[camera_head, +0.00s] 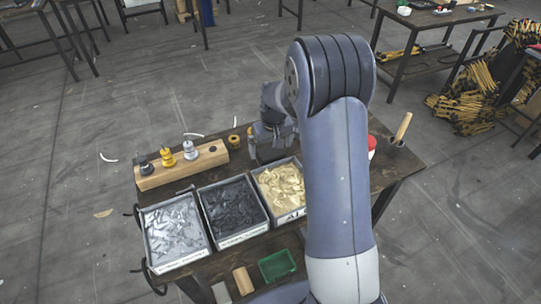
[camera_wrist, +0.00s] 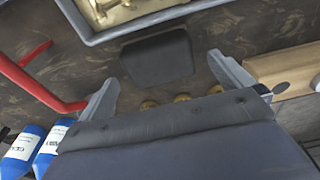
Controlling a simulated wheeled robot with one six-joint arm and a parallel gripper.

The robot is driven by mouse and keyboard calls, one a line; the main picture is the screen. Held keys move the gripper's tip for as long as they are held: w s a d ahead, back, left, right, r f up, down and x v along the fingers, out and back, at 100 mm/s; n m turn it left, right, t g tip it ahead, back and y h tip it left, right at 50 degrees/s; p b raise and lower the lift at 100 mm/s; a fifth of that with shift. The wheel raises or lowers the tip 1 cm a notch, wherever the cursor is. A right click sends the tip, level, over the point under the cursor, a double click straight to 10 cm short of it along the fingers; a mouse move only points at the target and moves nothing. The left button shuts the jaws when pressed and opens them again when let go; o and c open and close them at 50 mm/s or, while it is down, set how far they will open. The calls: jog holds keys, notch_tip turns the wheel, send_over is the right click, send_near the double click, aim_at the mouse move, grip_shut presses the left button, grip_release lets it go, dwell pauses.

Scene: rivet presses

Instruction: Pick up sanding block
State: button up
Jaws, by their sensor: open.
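A dark grey block with rounded corners (camera_wrist: 156,58), which looks like the sanding block, lies on the brown tabletop in the wrist view, just beside a bin's edge. My gripper (camera_wrist: 166,84) is open, with one finger to the left and one to the right of the block in the picture. The fingers look empty, and I cannot tell their height above the table. In the head view my gripper (camera_head: 268,142) is over the table behind the bin of gold-coloured pieces; I cannot make out the dark block there.
Three bins of parts stand in a row: a left bin (camera_head: 147,237), a middle bin (camera_head: 235,238) and a right bin (camera_head: 258,188). A wooden peg holder (camera_head: 205,160) lies behind them. Blue bottles (camera_wrist: 22,150) and a red bar (camera_wrist: 38,88) are at the wrist view's left.

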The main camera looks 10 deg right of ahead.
aim_at(271, 152)
jog(key=shift+w+f, duration=0.2)
jog(key=shift+f, duration=1.75)
jog(key=shift+c, duration=0.2)
jog(key=c, duration=1)
notch_tip(271, 152, up, 10)
jog(key=shift+r, duration=0.1)
